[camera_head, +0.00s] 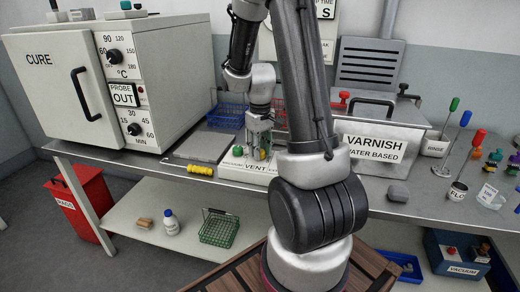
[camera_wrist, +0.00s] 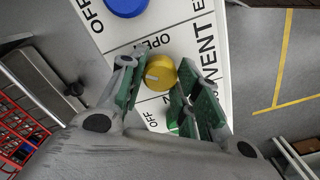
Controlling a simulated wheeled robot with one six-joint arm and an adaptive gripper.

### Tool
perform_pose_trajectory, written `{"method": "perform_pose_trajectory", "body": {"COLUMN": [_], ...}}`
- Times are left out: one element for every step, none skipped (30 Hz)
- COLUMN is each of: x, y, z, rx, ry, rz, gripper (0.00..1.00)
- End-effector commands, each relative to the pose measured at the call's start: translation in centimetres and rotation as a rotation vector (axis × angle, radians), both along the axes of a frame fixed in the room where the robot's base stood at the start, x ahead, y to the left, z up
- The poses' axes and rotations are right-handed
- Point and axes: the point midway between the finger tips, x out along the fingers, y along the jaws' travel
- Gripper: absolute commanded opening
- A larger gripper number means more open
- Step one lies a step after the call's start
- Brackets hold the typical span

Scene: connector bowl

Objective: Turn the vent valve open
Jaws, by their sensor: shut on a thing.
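The white valve panel lettered VENT (camera_head: 246,168) sits on the steel bench in the head view. In the wrist view the panel (camera_wrist: 186,15) carries a yellow knob (camera_wrist: 160,72) with a pale mark on its lower-left face. The word OPEN is printed above-left of this knob and OFF below-left. I cannot tell which word the mark lines up with. My gripper (camera_wrist: 158,78) has its green-padded fingers on either side of the yellow knob, shut on it. In the head view my gripper (camera_head: 258,143) points down at the panel, and my arm hides part of it.
A blue knob (camera_wrist: 126,4) lies at the wrist view's top edge. The cure oven (camera_head: 80,88) stands left, the varnish tank (camera_head: 385,140) right. A yellow tool (camera_head: 199,170) lies on the bench's front edge. Blue (camera_head: 226,115) and red baskets stand behind.

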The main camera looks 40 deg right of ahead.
Motion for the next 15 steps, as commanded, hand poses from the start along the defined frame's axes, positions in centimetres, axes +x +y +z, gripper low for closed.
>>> {"method": "perform_pose_trajectory", "body": {"x": [0.05, 0.05, 0.05, 0.05, 0.05, 0.05, 0.06, 0.06, 0.06, 0.06, 0.06, 0.06, 0.06, 0.06, 0.06], "y": [-0.03, -0.03, -0.03, -0.03, -0.03, -0.03, -0.03, -0.03, -0.03, -0.03, -0.03, -0.03, -0.03, -0.03, -0.03], "z": [0.05, 0.05, 0.05, 0.05, 0.05, 0.05, 0.05, 0.05, 0.05, 0.06, 0.06, 0.06, 0.06, 0.06, 0.06], "rx": [-0.001, -0.001, -0.001, -0.001, -0.001, -0.001, -0.001, -0.001, -0.001, -0.001, -0.001, -0.001, -0.001, 0.0, 0.0], "ry": [-0.001, -0.001, -0.001, -0.001, -0.002, -0.002, -0.002, -0.002, -0.002, -0.002, -0.002, -0.002, -0.002, -0.002, -0.002], "rz": [-0.041, -0.069, -0.108, -0.136, -0.164, -0.202, -0.231, -0.259, -0.297, -0.326, -0.354, -0.392, -0.421, -0.449, -0.486], "gripper": [0.08, 0.08, 0.08, 0.08, 0.08, 0.08, 0.08, 0.08, 0.08, 0.08, 0.08, 0.08, 0.08, 0.08, 0.08]}}
